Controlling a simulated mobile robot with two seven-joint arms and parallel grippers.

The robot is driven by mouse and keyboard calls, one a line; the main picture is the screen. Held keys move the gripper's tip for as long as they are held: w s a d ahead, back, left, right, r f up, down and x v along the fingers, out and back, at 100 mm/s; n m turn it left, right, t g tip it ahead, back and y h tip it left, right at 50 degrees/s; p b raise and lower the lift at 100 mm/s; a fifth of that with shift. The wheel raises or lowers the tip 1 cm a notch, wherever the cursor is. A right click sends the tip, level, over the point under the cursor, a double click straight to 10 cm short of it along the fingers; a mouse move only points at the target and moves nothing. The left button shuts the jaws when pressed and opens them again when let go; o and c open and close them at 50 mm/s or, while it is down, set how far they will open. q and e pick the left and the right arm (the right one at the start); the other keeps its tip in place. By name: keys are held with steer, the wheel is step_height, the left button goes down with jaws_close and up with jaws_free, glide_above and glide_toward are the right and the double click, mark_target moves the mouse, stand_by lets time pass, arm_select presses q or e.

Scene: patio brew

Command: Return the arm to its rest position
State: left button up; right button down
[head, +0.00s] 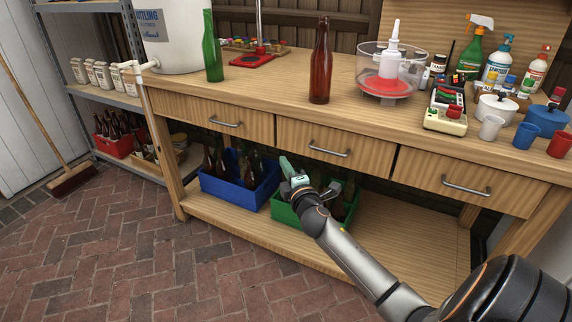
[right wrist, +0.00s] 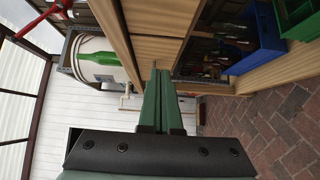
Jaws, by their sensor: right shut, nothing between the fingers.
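My right gripper (head: 288,165) is in front of the workbench (head: 262,86), just below the middle drawer and above the green crate (head: 286,214). Its fingers are shut with nothing between them. In the right wrist view the two green fingers (right wrist: 159,92) lie together, pointing along the bench front. My right arm comes in from the lower right of the head view. My left gripper is not in view.
A green bottle (head: 212,48) and a brown bottle (head: 320,62) stand on the bench top. A blue crate (head: 238,192) with bottles sits on the lower shelf beside the green crate. Drawer handles (head: 328,149) stick out near my gripper. The brick floor (head: 110,240) in front is clear.

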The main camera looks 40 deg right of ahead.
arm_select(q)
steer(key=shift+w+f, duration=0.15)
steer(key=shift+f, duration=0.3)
arm_select(e)
steer(key=shift+s+a, duration=0.15)
steer(key=shift+s, duration=0.25)
